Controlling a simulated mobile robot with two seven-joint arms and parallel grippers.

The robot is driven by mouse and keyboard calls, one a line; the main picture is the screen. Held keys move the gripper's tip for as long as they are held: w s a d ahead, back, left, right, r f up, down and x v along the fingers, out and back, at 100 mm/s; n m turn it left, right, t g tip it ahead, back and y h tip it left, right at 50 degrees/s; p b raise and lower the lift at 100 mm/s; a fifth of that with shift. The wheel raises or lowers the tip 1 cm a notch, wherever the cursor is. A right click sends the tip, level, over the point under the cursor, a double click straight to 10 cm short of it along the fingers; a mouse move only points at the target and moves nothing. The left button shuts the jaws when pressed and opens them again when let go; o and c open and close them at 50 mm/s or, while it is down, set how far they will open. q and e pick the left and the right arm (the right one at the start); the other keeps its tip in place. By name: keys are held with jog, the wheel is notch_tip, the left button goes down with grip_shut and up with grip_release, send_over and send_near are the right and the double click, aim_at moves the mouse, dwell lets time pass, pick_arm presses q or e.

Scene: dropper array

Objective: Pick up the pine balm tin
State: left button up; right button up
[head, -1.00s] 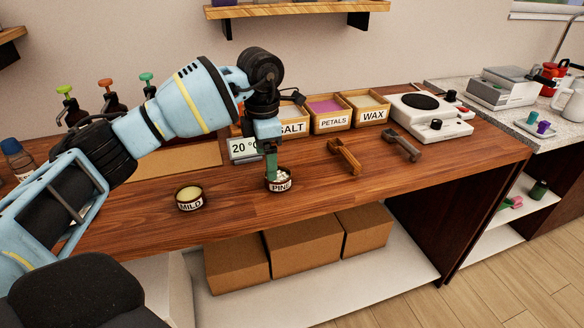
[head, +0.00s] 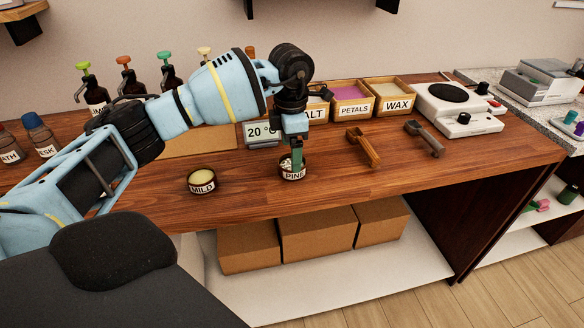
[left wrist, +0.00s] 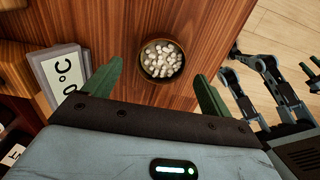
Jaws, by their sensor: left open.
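The pine balm tin (head: 293,174) is a small dark round tin with a white PINE label, standing on the wooden counter near its front edge. In the left wrist view the tin (left wrist: 161,60) is seen from above, holding several white pellets. My left gripper (head: 297,160) points down right at the tin. In the left wrist view its two green fingers (left wrist: 156,88) are spread wide, with the tin ahead between them and not gripped. In the head view a finger hides part of the tin's top. My right gripper is not seen in the head view.
The MILD tin (head: 202,182) stands to the left on the counter (head: 240,196). A 20 °C display (head: 262,133) sits close behind the gripper. Wooden boxes labelled PETALS (head: 352,102) and WAX (head: 394,99), two scoops (head: 363,146) and a hot plate (head: 458,108) lie to the right.

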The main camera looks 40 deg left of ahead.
pick_arm(q)
notch_tip(320, 180, down, 4)
jog(key=shift+d+f, duration=0.15)
jog(key=c, duration=1)
jog(key=shift+c, duration=0.2)
jog(key=shift+r, duration=0.6)
notch_tip(320, 180, up, 2)
jog(key=shift+w+r, duration=0.1)
jog(key=shift+r, duration=0.1)
jog(key=s+d+r, duration=0.1)
jog(key=s+d, duration=0.7)
jog(key=s, duration=0.5)
jog(key=shift+s+d+r, duration=0.2)
jog(key=shift+s+d, duration=0.1)
jog(key=shift+s, duration=0.05)
